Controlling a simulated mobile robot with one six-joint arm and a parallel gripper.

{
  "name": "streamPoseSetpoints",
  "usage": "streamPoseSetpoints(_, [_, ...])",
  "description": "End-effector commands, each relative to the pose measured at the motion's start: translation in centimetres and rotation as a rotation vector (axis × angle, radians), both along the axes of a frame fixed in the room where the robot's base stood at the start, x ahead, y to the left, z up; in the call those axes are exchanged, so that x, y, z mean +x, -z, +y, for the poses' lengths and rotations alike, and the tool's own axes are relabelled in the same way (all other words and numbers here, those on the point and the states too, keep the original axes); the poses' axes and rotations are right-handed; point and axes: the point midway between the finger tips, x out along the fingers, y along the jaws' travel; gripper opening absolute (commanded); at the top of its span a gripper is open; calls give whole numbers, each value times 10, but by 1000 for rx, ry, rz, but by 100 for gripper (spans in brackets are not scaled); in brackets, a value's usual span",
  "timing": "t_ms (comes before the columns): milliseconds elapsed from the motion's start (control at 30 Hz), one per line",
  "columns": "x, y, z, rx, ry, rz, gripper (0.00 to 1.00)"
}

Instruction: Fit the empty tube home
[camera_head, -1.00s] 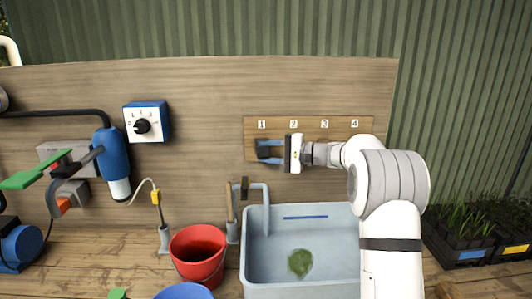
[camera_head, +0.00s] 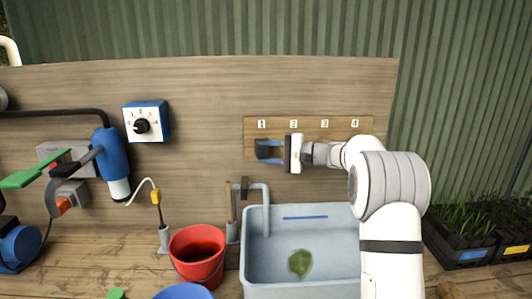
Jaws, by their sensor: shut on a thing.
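My gripper (camera_head: 268,149) is at the wooden strip (camera_head: 345,138) on the back board, just below the label 1. Its blue fingers point left and are shut on a small dark thing (camera_head: 262,149), which I take to be the empty tube. The fingers hide most of it, and I cannot tell whether it touches the strip or is seated. The strip carries labels 1, 2, 3 and 4 in a row.
A grey sink (camera_head: 254,268) with a green leaf (camera_head: 300,263) stands below my arm. A red bucket (camera_head: 197,275) and a blue bowl (camera_head: 184,293) stand left of it. A dial box (camera_head: 147,121) is on the board. Plant trays (camera_head: 480,255) stand at the right.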

Motion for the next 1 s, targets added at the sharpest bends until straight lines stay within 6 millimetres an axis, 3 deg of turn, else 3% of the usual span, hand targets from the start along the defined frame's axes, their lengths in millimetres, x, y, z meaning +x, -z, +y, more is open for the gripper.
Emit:
streamPoseSetpoints(233, [1,1,-1,0,4,3,11])
streamPoseSetpoints(267, [1,1,-1,0,4,3,38])
streamPoseSetpoints(567, [0,1,0,0,1,1,62])
streamPoseSetpoints(833, [-1,1,-3,0,1,1,62])
streamPoseSetpoints(1000, [-8,0,-25,0,3,1,62])
